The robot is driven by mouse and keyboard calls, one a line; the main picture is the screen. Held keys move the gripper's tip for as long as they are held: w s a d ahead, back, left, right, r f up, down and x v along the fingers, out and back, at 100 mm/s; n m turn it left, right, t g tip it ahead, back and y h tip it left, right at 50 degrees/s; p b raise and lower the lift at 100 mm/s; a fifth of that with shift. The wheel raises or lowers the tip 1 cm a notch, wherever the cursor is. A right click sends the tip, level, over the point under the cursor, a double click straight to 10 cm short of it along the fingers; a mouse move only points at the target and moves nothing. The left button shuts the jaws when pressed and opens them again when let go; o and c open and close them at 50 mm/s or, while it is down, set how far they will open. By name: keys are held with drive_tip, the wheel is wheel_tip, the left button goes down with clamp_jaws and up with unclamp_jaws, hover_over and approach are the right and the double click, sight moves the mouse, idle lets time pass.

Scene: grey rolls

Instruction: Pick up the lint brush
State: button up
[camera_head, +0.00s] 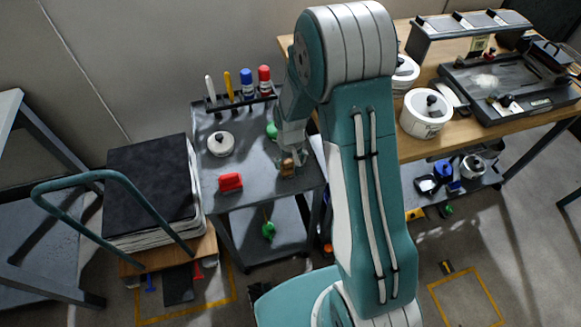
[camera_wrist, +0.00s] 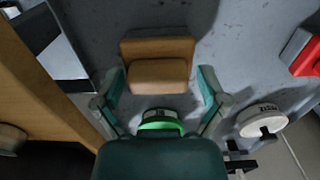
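The brown block-shaped thing that I take for the lint brush (camera_head: 288,169) lies on the grey cart top, near its right side. In the wrist view the brush (camera_wrist: 158,72) shows a wider brown upper part and a rounded lower part. My gripper (camera_head: 291,156) is pointed down at it. In the wrist view my gripper (camera_wrist: 162,80) is open, with one finger on each side of the brush and small gaps visible. I cannot tell how far above the cart top the fingertips are.
A green round thing (camera_wrist: 160,122) is close beside the gripper. Bottles and tools stand in the rear rack. A wooden table (camera_head: 440,135) is at right.

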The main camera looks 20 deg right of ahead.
sight(291, 160)
drive_tip(key=c, duration=0.6)
drive_tip(key=shift+r, duration=0.1)
drive_tip(key=shift+c, duration=0.2)
drive_tip(key=shift+d+r, duration=0.1)
drive_tip(key=shift+r, duration=0.15)
wheel_tip(291, 160, up, 3)
drive_tip(key=shift+f, duration=0.2)
drive_tip(key=s+d+r, duration=0.6)
drive_tip(key=s+r, duration=0.3)
drive_tip(key=s, duration=0.3)
drive_tip(key=shift+s+d+r, duration=0.2)
drive_tip(key=shift+s+r, duration=0.05)
drive_tip(key=shift+r, duration=0.15)
